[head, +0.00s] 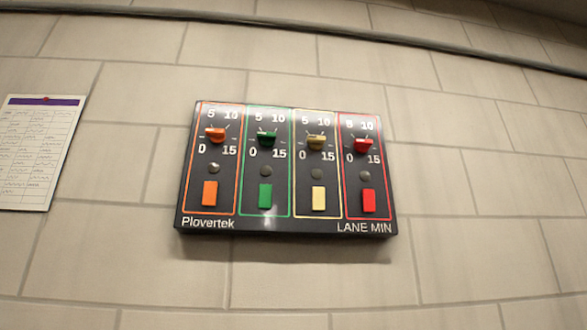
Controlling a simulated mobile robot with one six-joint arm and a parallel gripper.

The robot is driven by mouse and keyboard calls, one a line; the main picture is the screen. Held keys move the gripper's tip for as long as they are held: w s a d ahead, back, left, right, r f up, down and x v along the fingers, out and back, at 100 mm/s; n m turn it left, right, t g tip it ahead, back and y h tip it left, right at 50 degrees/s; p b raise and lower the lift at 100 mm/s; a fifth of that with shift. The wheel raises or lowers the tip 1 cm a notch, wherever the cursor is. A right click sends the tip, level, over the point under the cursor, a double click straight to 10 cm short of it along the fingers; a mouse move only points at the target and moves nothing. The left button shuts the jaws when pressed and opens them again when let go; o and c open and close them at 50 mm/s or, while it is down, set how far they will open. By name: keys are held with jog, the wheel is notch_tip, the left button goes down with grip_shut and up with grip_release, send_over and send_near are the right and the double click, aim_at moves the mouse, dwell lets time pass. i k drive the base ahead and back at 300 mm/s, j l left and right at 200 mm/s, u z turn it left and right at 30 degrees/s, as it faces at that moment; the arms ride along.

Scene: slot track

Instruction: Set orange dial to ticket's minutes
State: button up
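The orange dial (215,134) is at the far left of a dark wall panel (250,222) in the head view. Marks 0, 5, 10 and 15 surround it; its exact setting is too small to tell. An orange button (210,193) is below it, with a small round lamp (214,168) between them. No ticket that I can identify is in view. My gripper is not in view.
The panel also has a green dial (267,138), a yellow dial (316,142) and a red dial (362,145), each above a matching button. A paper sheet (37,150) with a purple header hangs at the left; its writing is unreadable. The tiled wall is otherwise clear.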

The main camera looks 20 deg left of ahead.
aim_at(218, 136)
jog(key=u, duration=1.5)
jog(key=j, duration=0.25)
jog(key=i+j+u, duration=0.1)
jog(key=j, duration=0.1)
